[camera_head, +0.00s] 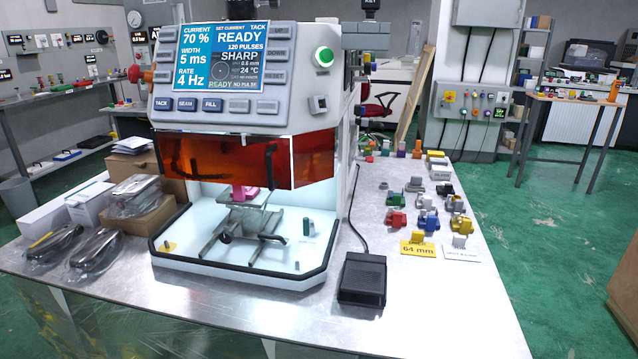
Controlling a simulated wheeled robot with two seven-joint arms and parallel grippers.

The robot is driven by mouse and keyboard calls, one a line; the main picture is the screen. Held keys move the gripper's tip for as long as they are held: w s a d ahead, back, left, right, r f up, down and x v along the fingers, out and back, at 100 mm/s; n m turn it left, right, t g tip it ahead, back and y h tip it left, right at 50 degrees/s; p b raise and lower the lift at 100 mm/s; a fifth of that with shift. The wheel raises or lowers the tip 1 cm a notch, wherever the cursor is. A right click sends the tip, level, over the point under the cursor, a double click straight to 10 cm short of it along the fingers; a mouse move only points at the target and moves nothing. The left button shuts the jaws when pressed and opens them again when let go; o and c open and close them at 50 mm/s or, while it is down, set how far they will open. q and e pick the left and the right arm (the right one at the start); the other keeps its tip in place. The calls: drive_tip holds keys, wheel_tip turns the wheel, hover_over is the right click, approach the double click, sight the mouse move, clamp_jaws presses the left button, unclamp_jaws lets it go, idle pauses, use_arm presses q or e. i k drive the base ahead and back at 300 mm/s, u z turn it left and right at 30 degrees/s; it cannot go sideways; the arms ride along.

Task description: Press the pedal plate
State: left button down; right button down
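The black pedal plate (362,277) lies on the metal table, right of the machine and near the front edge. A black cable runs from its back up along the machine's side. Nothing touches or covers the pedal. The machine (228,112) has a screen (222,56) reading READY, 120 pulses and NO PULSE. Its orange shield (225,163) stands above a lit chamber, where a pink piece (245,192) sits on a small jack stand (243,225). Neither of my grippers shows in the head view.
Right of the pedal are a yellow 64 mm sign (417,249) and several small coloured fixtures (428,219). Bagged parts (95,248) and boxes (150,221) lie left of the machine. The tabletop around the pedal's front and right is clear.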

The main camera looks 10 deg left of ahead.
sight(360, 277)
drive_tip(key=k, duration=0.5)
drive_tip(key=u, duration=1.8)
drive_tip(key=i, duration=0.95)
drive_tip(key=z, duration=1.95)
